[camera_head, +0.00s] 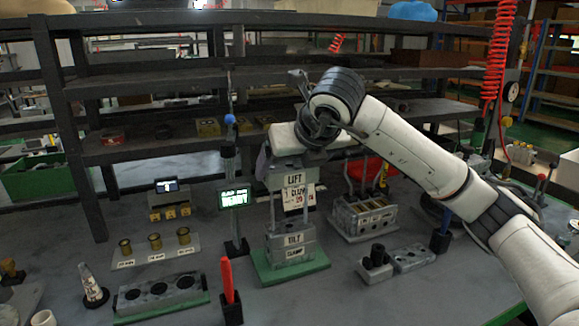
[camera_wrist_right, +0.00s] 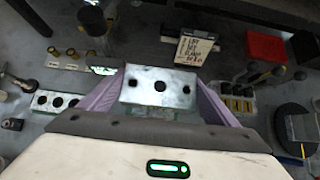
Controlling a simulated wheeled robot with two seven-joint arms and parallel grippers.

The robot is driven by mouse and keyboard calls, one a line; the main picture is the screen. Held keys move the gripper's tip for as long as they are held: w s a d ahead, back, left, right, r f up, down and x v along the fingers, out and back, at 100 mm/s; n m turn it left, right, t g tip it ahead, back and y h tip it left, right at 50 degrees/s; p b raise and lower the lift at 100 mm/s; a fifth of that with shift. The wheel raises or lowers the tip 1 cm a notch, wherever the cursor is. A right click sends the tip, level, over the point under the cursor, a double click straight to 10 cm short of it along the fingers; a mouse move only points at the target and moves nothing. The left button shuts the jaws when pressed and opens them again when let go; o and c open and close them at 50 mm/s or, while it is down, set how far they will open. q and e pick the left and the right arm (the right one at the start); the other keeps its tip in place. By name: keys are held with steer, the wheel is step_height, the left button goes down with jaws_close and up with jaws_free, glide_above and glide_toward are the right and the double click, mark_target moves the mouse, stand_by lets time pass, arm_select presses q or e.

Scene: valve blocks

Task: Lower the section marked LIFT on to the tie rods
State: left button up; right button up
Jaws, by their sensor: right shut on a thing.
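The section marked LIFT (camera_head: 294,178) is a grey metal block. It is held above the lower block marked TILT and CLAMP (camera_head: 291,240), which stands on a green base (camera_head: 290,269). Upright tie rods (camera_head: 272,212) show in the gap between the two blocks. Whether the rod tops sit in the section's holes is hidden. My right gripper (camera_head: 287,158) is shut on the section from above. In the right wrist view the section (camera_wrist_right: 160,100) sits between the two purple finger pads, with holes in its top face. My left gripper is not in view.
A lit green sign (camera_head: 234,198) on a post stands close on the left. A slotted grey block (camera_head: 363,216) stands to the right. A red-handled tool (camera_head: 228,283) stands upright in front left. An instruction card (camera_wrist_right: 195,47) is behind. Dark shelving (camera_head: 260,85) crosses the back.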

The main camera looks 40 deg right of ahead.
mark_target(290, 225)
steer(key=shift+r, duration=0.1)
arm_select(q)
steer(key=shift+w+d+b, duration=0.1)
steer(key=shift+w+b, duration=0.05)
steer(key=shift+b, duration=0.15)
arm_select(e)
steer(key=shift+f, duration=0.35)
steer(key=shift+f, duration=0.2)
arm_select(q)
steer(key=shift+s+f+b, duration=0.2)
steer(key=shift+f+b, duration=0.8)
steer(key=shift+b, duration=0.2)
arm_select(e)
steer(key=shift+f, duration=1.1)
arm_select(q)
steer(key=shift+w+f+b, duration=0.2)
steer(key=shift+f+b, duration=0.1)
steer(key=shift+b, duration=0.3)
arm_select(e)
steer(key=shift+f, duration=0.75)
arm_select(q)
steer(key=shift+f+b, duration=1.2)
steer(key=shift+b, duration=0.25)
arm_select(e)
steer(key=shift+f, duration=1.6)
arm_select(q)
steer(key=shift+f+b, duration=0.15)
steer(key=shift+b, duration=0.3)
arm_select(e)
steer(key=shift+f, duration=0.5)
